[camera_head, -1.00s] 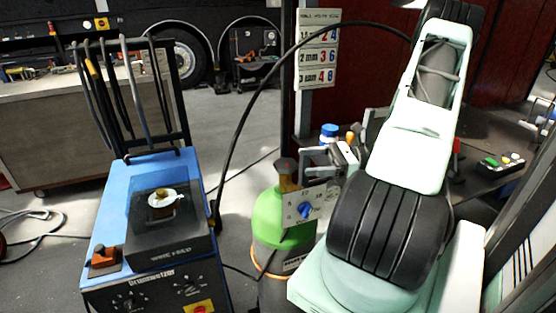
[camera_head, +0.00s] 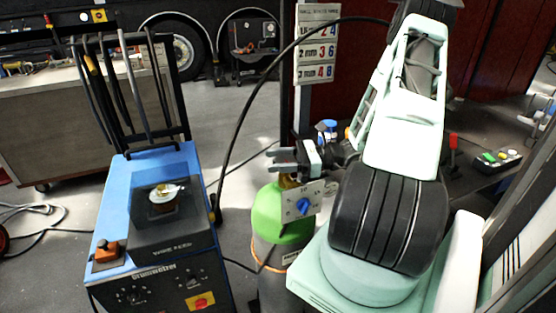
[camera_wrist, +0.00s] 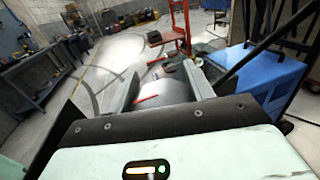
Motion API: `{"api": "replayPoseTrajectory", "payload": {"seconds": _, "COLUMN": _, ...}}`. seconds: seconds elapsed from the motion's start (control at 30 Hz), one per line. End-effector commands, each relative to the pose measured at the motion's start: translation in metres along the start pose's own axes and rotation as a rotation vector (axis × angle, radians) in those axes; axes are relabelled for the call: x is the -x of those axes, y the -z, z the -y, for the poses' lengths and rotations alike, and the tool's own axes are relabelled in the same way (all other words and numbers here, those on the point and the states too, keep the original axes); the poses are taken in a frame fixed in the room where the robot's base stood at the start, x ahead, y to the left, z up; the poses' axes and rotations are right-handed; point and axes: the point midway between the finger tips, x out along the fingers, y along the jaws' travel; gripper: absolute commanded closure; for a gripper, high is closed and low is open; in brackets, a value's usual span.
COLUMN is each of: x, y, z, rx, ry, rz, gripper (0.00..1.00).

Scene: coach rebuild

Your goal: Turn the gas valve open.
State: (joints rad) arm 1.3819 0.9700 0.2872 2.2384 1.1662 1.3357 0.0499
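The gas cylinder (camera_head: 272,213) is green at the shoulder and grey below. It stands upright between the blue welder and my arm in the head view. A pale panel (camera_head: 290,207) with a blue knob (camera_head: 303,206) is at its upper right. A small brassy part of the valve neck (camera_head: 288,182) shows above the green shoulder; the valve top is hidden behind my gripper. My gripper (camera_head: 270,159) is open, its fingers pointing left, at the height of the cylinder's top. In the wrist view its fingers (camera_wrist: 160,80) are apart, with no valve clearly seen between them.
A blue wire-feed welder (camera_head: 130,230) stands left of the cylinder. A black hose (camera_head: 240,120) arches over it towards my arm. A bench with a button box (camera_head: 497,158) is at right. A price board (camera_head: 318,45) hangs on a post behind. Cables lie on the floor at left.

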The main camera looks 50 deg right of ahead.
Motion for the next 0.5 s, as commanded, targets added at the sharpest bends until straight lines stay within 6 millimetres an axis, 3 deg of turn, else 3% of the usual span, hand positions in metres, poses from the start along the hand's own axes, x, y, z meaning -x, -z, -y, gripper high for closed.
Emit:
{"api": "replayPoseTrajectory", "payload": {"seconds": 0.03, "x": 0.0001, "y": -0.0001, "z": -0.0001, "rx": 0.000, "ry": 0.000, "rz": 0.000, "gripper": 0.64}}
{"api": "replayPoseTrajectory", "payload": {"seconds": 0.07, "x": 0.0002, "y": -0.0001, "z": -0.0001, "rx": 0.000, "ry": 0.000, "rz": 0.000, "gripper": 0.70}}
{"api": "replayPoseTrajectory", "payload": {"seconds": 0.5, "x": 0.0001, "y": -0.0011, "z": -0.0008, "rx": 0.002, "ry": -0.075, "rz": -0.001, "gripper": 0.70}}
